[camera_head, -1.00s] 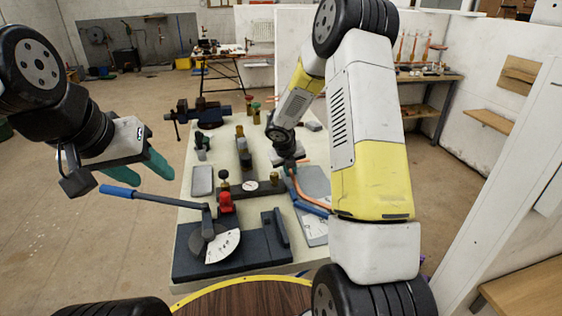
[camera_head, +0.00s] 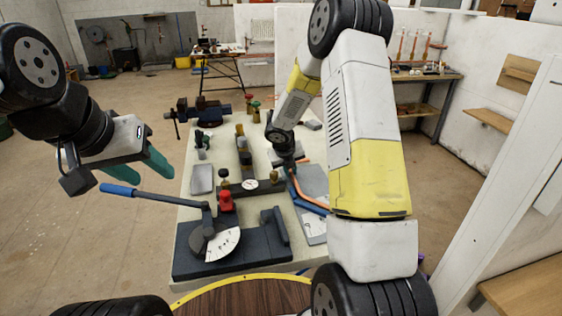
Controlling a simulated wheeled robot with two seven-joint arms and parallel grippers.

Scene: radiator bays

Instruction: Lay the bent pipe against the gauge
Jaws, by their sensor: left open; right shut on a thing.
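The bent pipe (camera_head: 301,192) is copper-coloured and lies over the grey plate on the right of the bench. My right gripper (camera_head: 289,167) is shut on its far end; the jaws are small and partly hidden by my arm. The gauge looks to be the dark bar with a white dial (camera_head: 250,184) and brass posts, just left of the pipe. The pipe seems apart from it, though whether its far end touches is too small to tell. My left gripper (camera_head: 134,173) is open and empty, with teal fingers, left of the bench.
A bender (camera_head: 232,250) with a blue-handled lever stands at the bench's near end. Blue handles (camera_head: 310,207) lie beside the pipe. A vice (camera_head: 205,110) is at the far left. A grey plate (camera_head: 202,179) lies on the left.

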